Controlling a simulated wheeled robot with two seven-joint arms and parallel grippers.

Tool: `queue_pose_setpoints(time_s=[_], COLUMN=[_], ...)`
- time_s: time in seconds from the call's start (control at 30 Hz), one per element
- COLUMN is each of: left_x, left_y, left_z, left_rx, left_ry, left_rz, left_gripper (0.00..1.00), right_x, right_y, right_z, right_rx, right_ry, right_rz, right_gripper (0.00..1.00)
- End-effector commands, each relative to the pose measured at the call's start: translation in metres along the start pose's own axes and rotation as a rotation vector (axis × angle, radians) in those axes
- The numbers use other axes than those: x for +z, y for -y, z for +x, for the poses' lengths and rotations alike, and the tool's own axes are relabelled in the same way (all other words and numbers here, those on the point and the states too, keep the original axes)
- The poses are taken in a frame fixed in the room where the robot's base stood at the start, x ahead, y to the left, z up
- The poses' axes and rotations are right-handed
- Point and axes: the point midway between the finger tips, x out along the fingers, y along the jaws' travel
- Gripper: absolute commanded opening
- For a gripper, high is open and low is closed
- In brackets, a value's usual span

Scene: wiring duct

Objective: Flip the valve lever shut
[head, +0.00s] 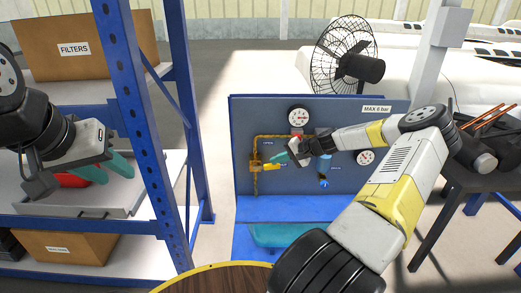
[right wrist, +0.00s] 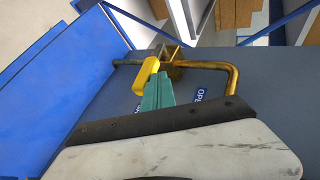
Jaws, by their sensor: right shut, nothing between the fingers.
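The valve (head: 255,165) sits on a vertical brass pipe on the blue panel in the head view. Its yellow lever (head: 271,167) sticks out to the right, roughly across the pipe. In the right wrist view the yellow lever (right wrist: 146,76) lies just beyond my teal fingertips, beside the brass valve body (right wrist: 173,58). My right gripper (head: 279,158) is shut and empty, its tips close to the lever; I cannot tell whether they touch. My left gripper (head: 108,169) is open over the shelf at left, far from the valve.
The panel (head: 335,183) carries gauges (head: 298,117), a blue-handled fitting (head: 324,183) and small labels. A blue shelf post (head: 140,120) stands between my left gripper and the panel. A fan (head: 345,60) stands behind.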

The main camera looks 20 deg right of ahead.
Motion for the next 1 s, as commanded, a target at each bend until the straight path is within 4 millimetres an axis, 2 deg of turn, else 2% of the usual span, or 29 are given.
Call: queue_pose_setpoints(time_s=[0.1, 0.4, 1.0], left_x=[0.000, 0.000, 0.000], left_y=[0.000, 0.000, 0.000], left_z=[0.000, 0.000, 0.000], left_rx=[0.000, 0.000, 0.000], left_ry=[0.000, 0.000, 0.000], left_rz=[0.000, 0.000, 0.000], left_gripper=[0.36, 0.36, 0.36], right_x=[-0.001, -0.002, -0.002], right_y=[-0.007, -0.017, -0.022], right_z=[0.002, 0.004, 0.005], right_rx=[-0.055, -0.046, -0.039], right_ry=[0.012, 0.011, 0.011], right_rz=[0.025, 0.020, 0.021], right_gripper=[0.00, 0.00, 0.00])
